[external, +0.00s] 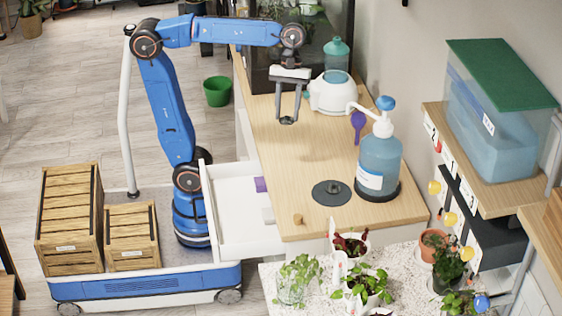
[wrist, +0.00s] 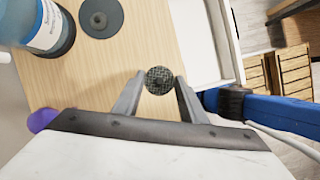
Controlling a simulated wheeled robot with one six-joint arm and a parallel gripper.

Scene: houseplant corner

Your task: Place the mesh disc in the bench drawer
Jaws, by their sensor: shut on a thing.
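The mesh disc (wrist: 159,80) is small, round and dark with a fine grid, and sits between my fingertips in the wrist view. My gripper (external: 288,119) is shut on it and holds it over the wooden bench top (external: 300,160); the disc (external: 287,121) shows small and dark at the fingertips in the external view. The white bench drawer (external: 228,200) is pulled open at the bench's left side, with a purple item (external: 260,184) inside. It lies lower left of my gripper in the external view, and part of it (wrist: 196,40) shows in the wrist view.
A dark round disc (external: 332,193) lies flat on the bench beside a blue pump bottle (external: 379,160). A white device with a teal bottle (external: 332,92) stands close right of my gripper. A purple scoop (external: 358,121) is behind the pump bottle. Potted plants (external: 365,285) stand in front.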

